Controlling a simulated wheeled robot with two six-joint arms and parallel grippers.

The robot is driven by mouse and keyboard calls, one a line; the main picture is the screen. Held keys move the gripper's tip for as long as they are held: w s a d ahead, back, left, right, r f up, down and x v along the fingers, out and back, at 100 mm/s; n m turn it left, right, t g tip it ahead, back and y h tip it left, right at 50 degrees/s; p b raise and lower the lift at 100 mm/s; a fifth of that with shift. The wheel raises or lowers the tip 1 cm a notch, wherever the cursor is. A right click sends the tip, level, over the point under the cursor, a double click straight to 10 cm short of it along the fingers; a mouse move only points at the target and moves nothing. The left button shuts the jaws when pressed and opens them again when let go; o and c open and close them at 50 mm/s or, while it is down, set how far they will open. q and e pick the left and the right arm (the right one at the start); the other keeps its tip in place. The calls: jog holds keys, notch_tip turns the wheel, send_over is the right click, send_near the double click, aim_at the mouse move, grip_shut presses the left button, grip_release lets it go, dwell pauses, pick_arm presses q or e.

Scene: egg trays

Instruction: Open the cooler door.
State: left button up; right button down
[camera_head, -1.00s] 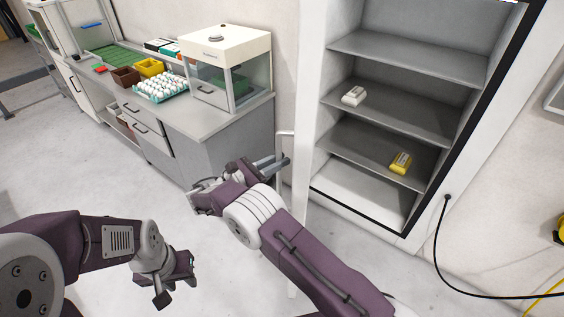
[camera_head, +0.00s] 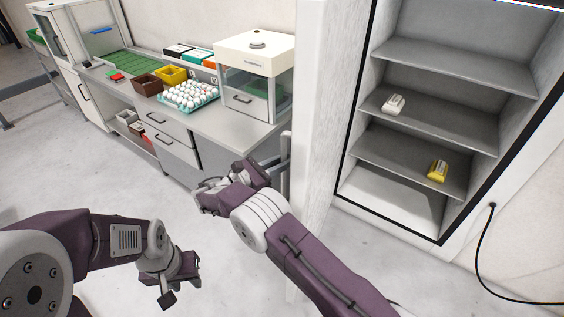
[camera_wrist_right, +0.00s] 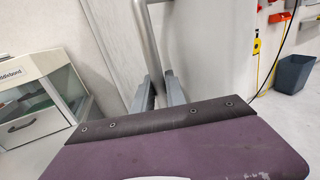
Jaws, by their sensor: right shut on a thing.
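The cooler (camera_head: 440,60) stands at the right of the head view, its shelved inside exposed. Its white door (camera_head: 312,120) is swung out on the left side of the opening and seen nearly edge-on. In the right wrist view the door (camera_wrist_right: 210,50) is a broad pale panel behind the metal handle (camera_wrist_right: 147,45). My right gripper (camera_wrist_right: 160,92) is shut on this handle, a finger on each side of the bar; in the head view the handle (camera_head: 286,155) is partly hidden by the gripper. My left gripper (camera_head: 181,284) is open and empty over the floor.
A white box (camera_head: 393,103) and a yellow box (camera_head: 437,171) lie on cooler shelves. The counter (camera_head: 215,125) at left carries an egg tray (camera_head: 190,105) and a glass-sided cabinet (camera_head: 255,55). A black cable (camera_head: 478,260) hangs right of the cooler. The floor at left is clear.

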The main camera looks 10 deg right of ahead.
dwell(0.3)
jog(key=c, duration=1.4)
grip_release()
jog(key=shift+o, duration=0.2)
jog(key=b+v, duration=0.2)
jog(key=v, duration=0.7)
